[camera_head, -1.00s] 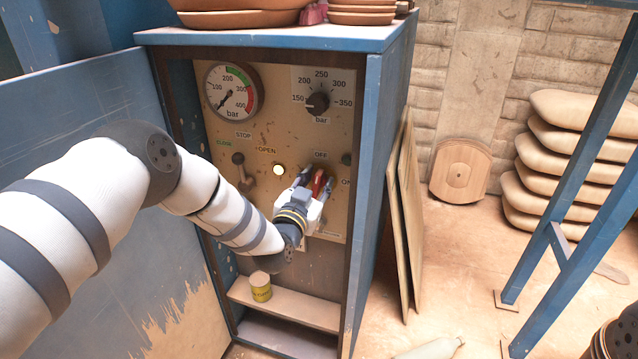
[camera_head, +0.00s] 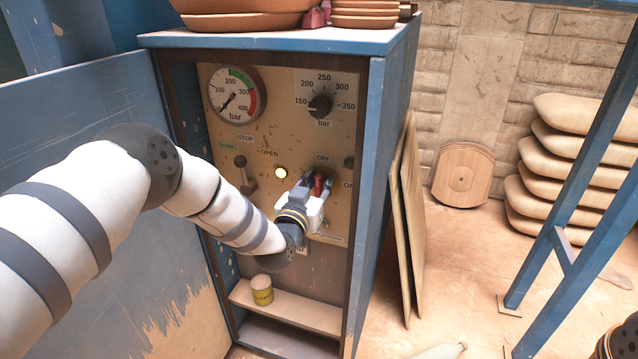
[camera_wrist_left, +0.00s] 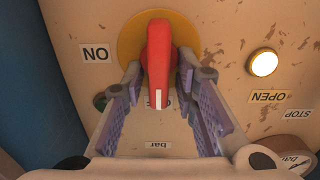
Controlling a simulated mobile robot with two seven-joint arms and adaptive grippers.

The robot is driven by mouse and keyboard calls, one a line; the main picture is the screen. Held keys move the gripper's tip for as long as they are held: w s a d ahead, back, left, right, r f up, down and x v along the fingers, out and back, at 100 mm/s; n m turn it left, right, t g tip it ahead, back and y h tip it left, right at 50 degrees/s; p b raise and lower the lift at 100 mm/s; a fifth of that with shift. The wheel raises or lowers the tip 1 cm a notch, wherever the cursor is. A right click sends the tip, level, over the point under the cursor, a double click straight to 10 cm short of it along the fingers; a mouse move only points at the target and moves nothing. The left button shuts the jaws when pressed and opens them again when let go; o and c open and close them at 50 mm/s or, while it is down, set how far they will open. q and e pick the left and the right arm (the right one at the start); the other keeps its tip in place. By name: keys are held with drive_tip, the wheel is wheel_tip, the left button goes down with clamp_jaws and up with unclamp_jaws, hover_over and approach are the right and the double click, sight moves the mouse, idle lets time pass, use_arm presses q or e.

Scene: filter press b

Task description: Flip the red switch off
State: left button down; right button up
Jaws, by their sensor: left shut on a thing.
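The red switch (camera_head: 318,184) is on the front of the beige panel, below the OFF label (camera_head: 322,157). In the left wrist view the red switch (camera_wrist_left: 158,55) sits on a yellow round plate (camera_wrist_left: 128,45), with its white-marked end over a partly hidden label. The ON label (camera_wrist_left: 96,54) shows upside down to one side there. My left gripper (camera_head: 313,183) is at the switch, its fingers shut on the handle from both sides. In the head view the fingers hide part of the handle.
The panel also carries a pressure gauge (camera_head: 233,96), a black knob (camera_head: 320,104), a lever (camera_head: 244,174) and a lit round button (camera_head: 281,173). A yellow can (camera_head: 262,290) stands on the shelf below. The blue cabinet side (camera_head: 370,190) and leaning boards (camera_head: 407,230) are to the right.

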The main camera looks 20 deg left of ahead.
use_arm(q)
drive_tip(key=c, duration=1.6)
unclamp_jaws()
drive_tip(key=shift+d, duration=0.1)
drive_tip(key=shift+s, duration=0.1)
drive_tip(key=s, duration=1.2)
drive_tip(key=shift+a, duration=0.2)
